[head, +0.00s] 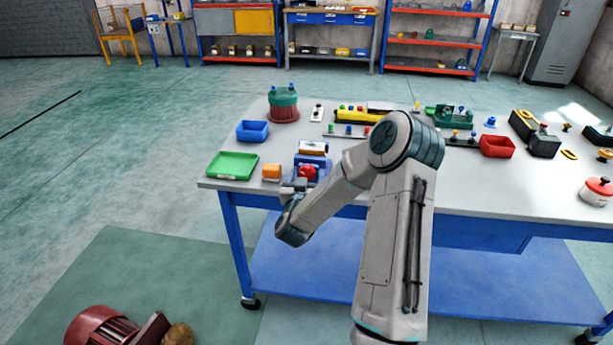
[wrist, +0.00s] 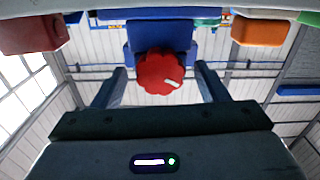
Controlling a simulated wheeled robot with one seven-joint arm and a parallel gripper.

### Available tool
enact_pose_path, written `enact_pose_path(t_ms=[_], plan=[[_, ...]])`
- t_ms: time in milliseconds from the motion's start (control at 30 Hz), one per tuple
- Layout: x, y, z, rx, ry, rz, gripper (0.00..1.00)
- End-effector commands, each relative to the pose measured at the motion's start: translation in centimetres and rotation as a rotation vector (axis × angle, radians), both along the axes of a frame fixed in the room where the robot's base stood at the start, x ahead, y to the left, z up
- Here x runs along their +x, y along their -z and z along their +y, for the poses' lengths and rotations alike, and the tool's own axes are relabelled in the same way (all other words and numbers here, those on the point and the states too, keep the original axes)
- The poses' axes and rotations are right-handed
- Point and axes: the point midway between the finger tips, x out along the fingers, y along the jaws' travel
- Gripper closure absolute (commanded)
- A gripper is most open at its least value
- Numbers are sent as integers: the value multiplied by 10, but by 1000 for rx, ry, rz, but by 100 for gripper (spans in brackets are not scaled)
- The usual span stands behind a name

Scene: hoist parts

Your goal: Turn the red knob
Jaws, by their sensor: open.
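The red knob (head: 307,172) sits on the front of a blue block-like unit (head: 322,163) near the table's front left edge. In the wrist view the red knob (wrist: 160,73) is scalloped, with a white mark pointing to the lower right in the picture. My gripper (head: 297,187) is at the table's front edge, close to the knob. In the wrist view my gripper (wrist: 161,72) is open, with one finger on each side of the knob and a visible gap to each. I cannot tell how deep the knob is between the fingers.
An orange block (head: 272,172) and a green tray (head: 232,165) lie left of the unit on the table (head: 215,185). A blue bin (head: 252,131) and a red and green drum (head: 284,105) stand behind. A red bin (head: 497,146) is farther right.

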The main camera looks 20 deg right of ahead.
Motion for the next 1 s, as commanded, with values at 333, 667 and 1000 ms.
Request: enact_pose_path(t_ms=[333, 667, 1000], plan=[[0, 0, 0, 0, 0, 0, 61], [0, 2, 0, 3, -2, -2, 77], [2, 8, 2, 65, -10, -45, 77]])
